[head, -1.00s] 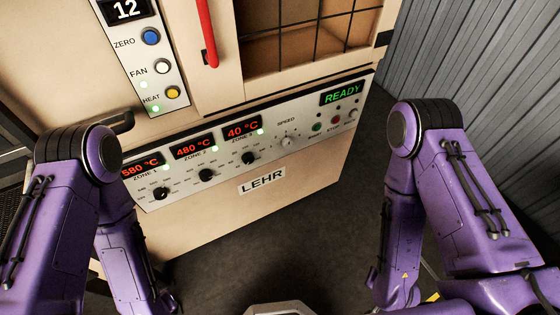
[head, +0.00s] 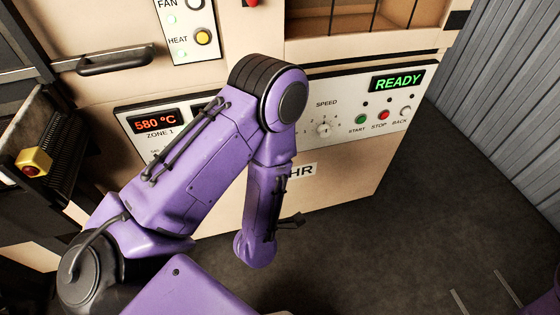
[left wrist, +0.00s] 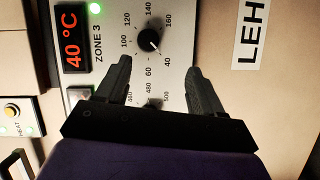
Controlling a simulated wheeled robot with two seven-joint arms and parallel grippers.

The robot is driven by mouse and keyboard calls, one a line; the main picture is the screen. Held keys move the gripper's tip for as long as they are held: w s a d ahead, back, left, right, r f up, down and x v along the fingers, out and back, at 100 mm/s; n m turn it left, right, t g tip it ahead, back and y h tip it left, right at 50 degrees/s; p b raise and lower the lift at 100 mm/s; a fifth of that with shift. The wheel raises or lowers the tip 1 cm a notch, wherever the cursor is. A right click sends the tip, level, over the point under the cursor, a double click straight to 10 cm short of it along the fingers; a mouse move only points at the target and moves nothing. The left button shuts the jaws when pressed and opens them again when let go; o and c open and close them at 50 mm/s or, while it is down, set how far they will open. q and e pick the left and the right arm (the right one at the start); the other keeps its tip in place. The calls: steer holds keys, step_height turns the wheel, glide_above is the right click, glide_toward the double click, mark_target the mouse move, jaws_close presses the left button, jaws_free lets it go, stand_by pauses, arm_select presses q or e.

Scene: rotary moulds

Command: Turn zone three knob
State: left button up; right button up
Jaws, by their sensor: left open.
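The zone three knob (left wrist: 149,40) is a small black dial in the left wrist view, ringed by a scale of about 40 to 160. The red zone 3 display (left wrist: 72,38) beside it reads 40 °C. My left gripper (left wrist: 160,64) is open and empty, its fingertips spread to either side just below the knob in the picture, not closed on it. How far they stand from the panel I cannot tell. In the head view my left arm hides this knob, its display and the gripper. My right gripper is not in view.
Another black knob (left wrist: 152,104) shows partly between the finger bases. In the head view the control panel (head: 345,90) carries the speed knob (head: 323,128), several buttons and a READY display (head: 397,81). A door handle (head: 115,65) juts out at left. Dark floor is open at right.

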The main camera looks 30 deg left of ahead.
arm_select(q)
steer(key=w+a+r+n+y+p, duration=0.1)
steer(key=w+a, duration=0.4)
steer(key=w, duration=0.4)
steer(key=shift+w+n+t, duration=0.3)
steer(key=shift+w+n, duration=0.05)
steer(key=shift+n, duration=0.05)
steer(key=shift+d, duration=0.1)
steer(key=c, duration=1.1)
